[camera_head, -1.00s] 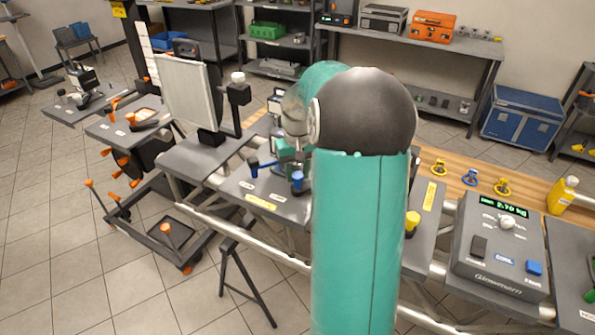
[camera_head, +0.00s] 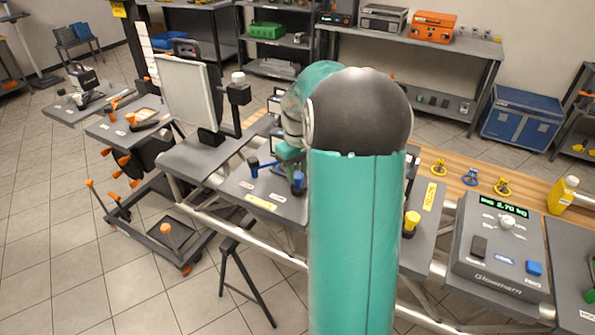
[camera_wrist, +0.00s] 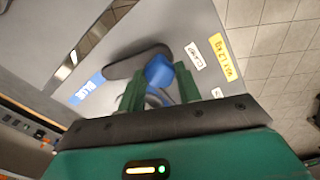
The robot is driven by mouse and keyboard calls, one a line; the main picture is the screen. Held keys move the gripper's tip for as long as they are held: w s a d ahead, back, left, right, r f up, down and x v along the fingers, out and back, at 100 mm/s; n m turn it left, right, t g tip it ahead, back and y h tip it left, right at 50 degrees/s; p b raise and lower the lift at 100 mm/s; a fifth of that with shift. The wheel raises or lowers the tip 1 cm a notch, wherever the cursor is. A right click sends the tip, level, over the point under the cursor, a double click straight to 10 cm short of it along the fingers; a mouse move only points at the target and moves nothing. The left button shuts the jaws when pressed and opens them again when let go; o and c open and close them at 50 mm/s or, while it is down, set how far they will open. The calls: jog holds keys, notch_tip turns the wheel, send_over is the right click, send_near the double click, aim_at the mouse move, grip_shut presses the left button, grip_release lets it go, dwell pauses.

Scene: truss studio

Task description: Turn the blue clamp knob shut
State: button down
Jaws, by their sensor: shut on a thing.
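The blue clamp knob (camera_wrist: 159,71) is in the middle of the wrist view, above a grey panel (camera_wrist: 200,25). My gripper (camera_wrist: 160,82) has its two green fingers on either side of the knob, shut on it. A dark elongated part (camera_wrist: 136,62) lies beside the knob. In the head view, blue parts (camera_head: 298,181) show on the grey panel (camera_head: 285,209) left of my arm. My arm hides most of my gripper there, and I cannot tell which blue part is held.
A white upright panel (camera_head: 187,92) on a stand is to the left. A grey console with a green display (camera_head: 500,250) is at the right. Yellow and blue small parts (camera_head: 470,177) lie on the wooden bench. Metal rails and a dark trestle (camera_head: 247,283) stand below the panel.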

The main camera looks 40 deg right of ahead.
jog(key=shift+n, duration=1.4)
jog(key=c, duration=1)
grip_release()
jog(key=shift+r, duration=0.15)
notch_tip(320, 180, up, 14)
jog(key=shift+f, duration=0.2)
